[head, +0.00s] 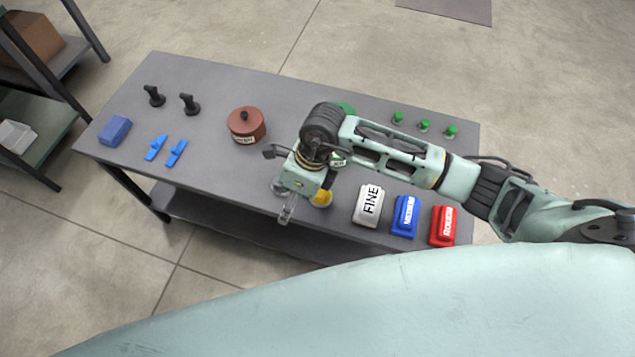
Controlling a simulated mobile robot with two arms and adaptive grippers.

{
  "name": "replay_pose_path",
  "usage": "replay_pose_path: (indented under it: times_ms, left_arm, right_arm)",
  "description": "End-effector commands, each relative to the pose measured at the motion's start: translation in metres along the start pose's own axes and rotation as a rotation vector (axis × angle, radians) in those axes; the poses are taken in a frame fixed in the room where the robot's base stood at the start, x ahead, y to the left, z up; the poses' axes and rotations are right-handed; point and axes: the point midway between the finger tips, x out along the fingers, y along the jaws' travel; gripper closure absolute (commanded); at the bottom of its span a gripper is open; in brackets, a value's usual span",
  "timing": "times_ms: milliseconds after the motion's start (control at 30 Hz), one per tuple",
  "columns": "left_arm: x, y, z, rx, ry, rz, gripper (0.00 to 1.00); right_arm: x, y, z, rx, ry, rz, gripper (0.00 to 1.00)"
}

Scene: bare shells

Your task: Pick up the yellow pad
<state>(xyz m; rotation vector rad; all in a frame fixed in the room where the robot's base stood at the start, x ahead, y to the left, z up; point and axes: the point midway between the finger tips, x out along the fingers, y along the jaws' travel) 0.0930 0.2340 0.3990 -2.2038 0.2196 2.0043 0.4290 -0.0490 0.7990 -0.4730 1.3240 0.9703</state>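The yellow pad (322,199) lies near the front edge of the grey table, partly hidden by my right gripper. Only a small rounded yellow patch of it shows. My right arm comes in from the right across the table, and my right gripper (286,207) points down just left of the yellow patch. Its grey fingers are small and overlap the table edge in the view, so I cannot tell whether they are open or touch the pad. My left gripper is not in view.
White FINE (369,206), blue (405,216) and red (442,227) blocks stand right of the pad. A brown lidded pot (246,126) is behind left. Green knobs (424,126), black handles (189,104), blue clips (176,152) and a blue block (114,131) lie farther off.

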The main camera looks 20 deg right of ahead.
Motion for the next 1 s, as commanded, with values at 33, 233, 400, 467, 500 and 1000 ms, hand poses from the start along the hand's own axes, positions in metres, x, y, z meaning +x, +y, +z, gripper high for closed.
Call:
replay_pose_path:
  times_ms: [33, 233, 400, 467, 500, 1000]
  left_arm:
    - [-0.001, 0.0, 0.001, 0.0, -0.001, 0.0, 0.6]
    - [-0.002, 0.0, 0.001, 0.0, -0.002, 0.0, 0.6]
    - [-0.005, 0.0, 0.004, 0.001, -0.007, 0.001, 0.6]
    - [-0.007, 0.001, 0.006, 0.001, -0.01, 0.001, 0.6]
    - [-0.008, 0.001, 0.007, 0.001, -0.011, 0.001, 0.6]
    - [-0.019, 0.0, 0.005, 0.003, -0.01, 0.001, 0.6]
  right_arm:
    - [-0.006, -0.021, -0.015, -0.015, 0.073, -0.072, 0.39]
    - [-0.02, -0.061, -0.048, -0.028, 0.231, -0.217, 0.39]
    - [-0.005, -0.068, -0.054, -0.026, 0.245, -0.225, 0.39]
    - [0.0, -0.069, -0.055, -0.026, 0.244, -0.225, 0.39]
    - [0.003, -0.071, -0.055, -0.027, 0.243, -0.226, 0.39]
    - [0.049, -0.088, -0.063, -0.028, 0.24, -0.224, 0.39]
